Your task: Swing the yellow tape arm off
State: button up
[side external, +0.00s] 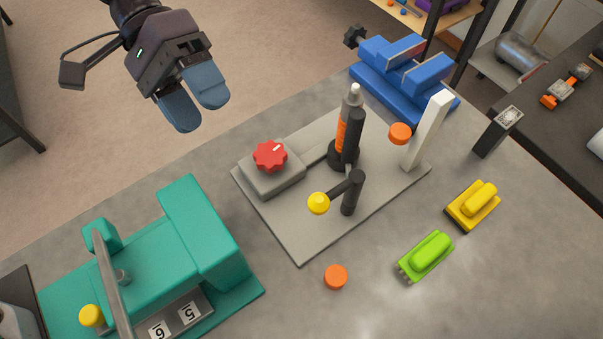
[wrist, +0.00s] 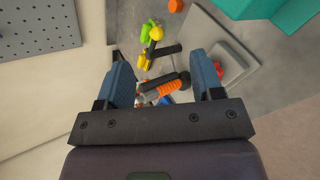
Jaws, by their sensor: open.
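A black post on the grey base plate (side external: 300,235) carries a short black arm (side external: 341,188) with a yellow ball (side external: 319,203) at its end. The arm points left and toward the front. The yellow ball (wrist: 156,33) also shows in the wrist view. An upright tool with an orange and grey grip (side external: 343,130) stands in a black holder behind the arm. My gripper (side external: 197,104) is open and empty, high at the upper left, well apart from the arm. In the wrist view the fingers (wrist: 163,70) are spread above the plate.
A red knob (side external: 269,156) and a white post (side external: 428,130) with an orange disc stand on the plate. A teal machine (side external: 205,235) is front left, a blue vise (side external: 390,80) behind. Green (side external: 428,255) and yellow (side external: 473,205) brushes and an orange disc (side external: 336,277) lie in front.

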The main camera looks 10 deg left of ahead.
aim_at(327, 210)
jog(key=d+f+n+g+h, duration=0.1)
jog(key=d+f+h, duration=0.1)
jog(key=f, duration=0.1)
jog(key=d+f+n+g+h, duration=0.1)
jog(key=d+f+h, duration=0.1)
jog(key=f, duration=0.2)
jog(key=w+d+f+n+h, duration=0.1)
jog(key=d+f+h, duration=0.1)
jog(key=f, duration=0.2)
jog(key=shift+g+h, duration=0.3)
jog(key=shift+g, duration=0.1)
jog(key=x, duration=1.2)
jog(key=shift+s+d, duration=0.15)
jog(key=shift+d, duration=0.2)
jog(key=shift+f, duration=0.1)
grip_shut()
jog(key=shift+w+a+m+g+y, duration=0.15)
jog(key=shift+w+m+g+y, duration=0.1)
jog(key=shift+m+g+y, duration=0.35)
jog(key=shift+w+a+m+g+y, duration=0.25)
jog(key=shift+m+g+y, duration=0.15)
jog(key=shift+g, duration=0.3)
jog(key=shift+a+m+g+y, duration=0.15)
jog(key=shift+m+g+y, duration=0.15)
jog(key=shift+y, duration=0.1)
grip_release()
